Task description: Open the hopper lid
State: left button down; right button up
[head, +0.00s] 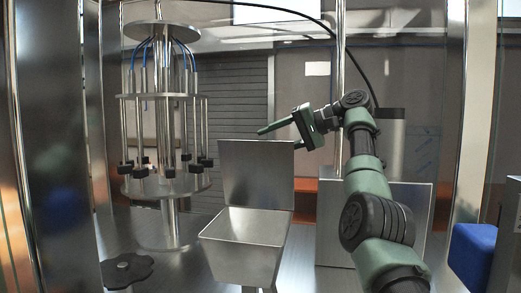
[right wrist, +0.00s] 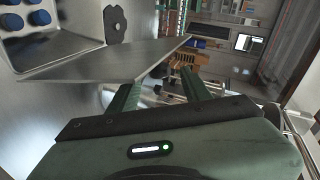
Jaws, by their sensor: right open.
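The metal hopper (head: 240,258) stands in the middle of the head view. Its lid (head: 257,172) is raised, standing roughly upright at the hopper's back, and the hopper's mouth is uncovered. In the right wrist view the lid (right wrist: 130,62) looks like a thin grey plate crossing just ahead of the fingers. My right gripper (head: 279,138) is open at the lid's top right edge, with its fingers pointing left. The right wrist view shows its two fingers (right wrist: 158,92) apart with nothing gripped; whether one touches the lid I cannot tell. My left gripper is out of view.
A filling carousel (head: 168,190) with several nozzles stands left of the hopper. A black star-shaped wheel (head: 127,270) lies at front left. A metal box (head: 335,235) stands right of the hopper. Several blue round pieces (right wrist: 38,18) show in the right wrist view. A blue block (head: 472,255) is at right.

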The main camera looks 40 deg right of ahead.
jog(key=shift+v, duration=1.55)
